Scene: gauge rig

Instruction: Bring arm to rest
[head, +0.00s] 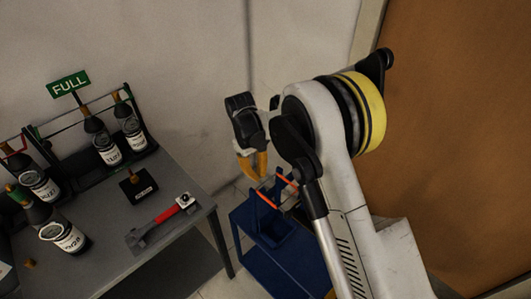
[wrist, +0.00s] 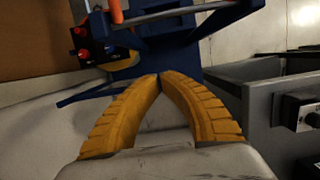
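My arm (head: 345,190) is raised and bent in the head view, at the centre right. My gripper (head: 253,174) hangs from its far end with yellow fingers pointing down, above the blue stand (head: 268,245). In the wrist view the two ridged yellow fingers of my gripper (wrist: 160,77) curve inward and their tips meet. Nothing shows between them. The blue stand also fills the upper middle of the wrist view (wrist: 215,35), beyond the fingertips.
An orange bar (head: 267,199) tops the blue stand. A brown door (head: 460,140) is at right.

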